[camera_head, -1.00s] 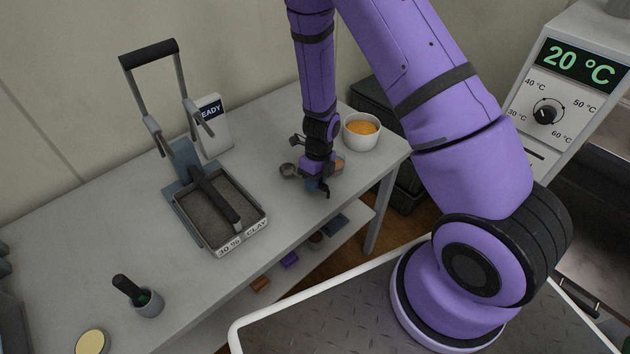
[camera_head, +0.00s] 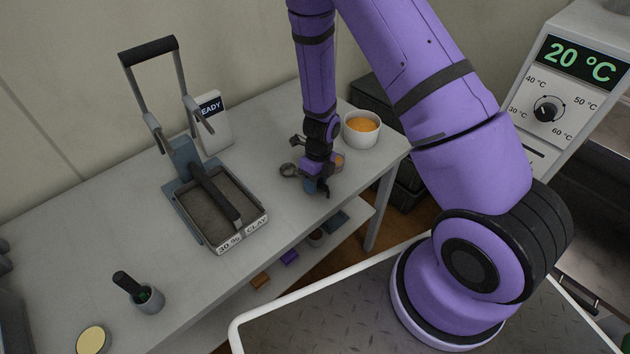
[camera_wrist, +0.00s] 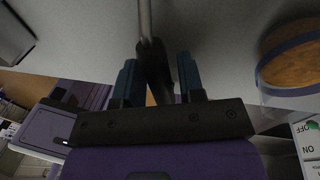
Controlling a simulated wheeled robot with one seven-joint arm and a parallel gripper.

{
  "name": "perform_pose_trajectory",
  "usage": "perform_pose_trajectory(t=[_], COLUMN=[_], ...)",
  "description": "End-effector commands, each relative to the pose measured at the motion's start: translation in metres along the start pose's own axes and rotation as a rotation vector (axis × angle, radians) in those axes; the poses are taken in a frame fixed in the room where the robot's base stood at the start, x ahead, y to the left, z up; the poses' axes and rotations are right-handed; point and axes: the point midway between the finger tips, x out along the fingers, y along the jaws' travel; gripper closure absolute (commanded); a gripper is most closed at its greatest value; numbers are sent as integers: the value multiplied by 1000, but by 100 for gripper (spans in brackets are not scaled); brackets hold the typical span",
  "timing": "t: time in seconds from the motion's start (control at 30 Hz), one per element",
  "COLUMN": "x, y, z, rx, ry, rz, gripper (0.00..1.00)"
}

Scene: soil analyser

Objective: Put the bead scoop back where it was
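The bead scoop (camera_head: 289,170) shows in the head view as a small round metal bowl just left of my gripper (camera_head: 318,188), low over the far right part of the table. In the wrist view its dark handle and thin metal stem (camera_wrist: 145,18) run up the picture between the two blue fingers of my gripper (camera_wrist: 157,75). Narrow gaps show on both sides of the handle, so the fingers look open around it. Whether the scoop touches the table is hard to tell. A white bowl of orange beads (camera_head: 362,129) stands behind and to the right.
A small cup with orange contents (camera_head: 338,161) stands close right of my gripper; it looms at right in the wrist view (camera_wrist: 292,55). Left are a soil tray (camera_head: 238,237) under a lever press, a ready display (camera_head: 212,124) and a small pot (camera_head: 150,300). The table's front edge is close.

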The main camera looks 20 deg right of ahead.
Motion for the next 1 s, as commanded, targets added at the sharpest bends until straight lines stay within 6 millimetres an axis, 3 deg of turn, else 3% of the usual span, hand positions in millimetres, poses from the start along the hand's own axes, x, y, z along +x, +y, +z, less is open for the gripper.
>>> perform_pose_trajectory(t=[0.47, 1.0], x=[-9, -97], y=[0, 0], z=[1, 1], rx=[-2, -2], ry=[-1, -2], rz=[-1, -1], gripper=[50, 50])
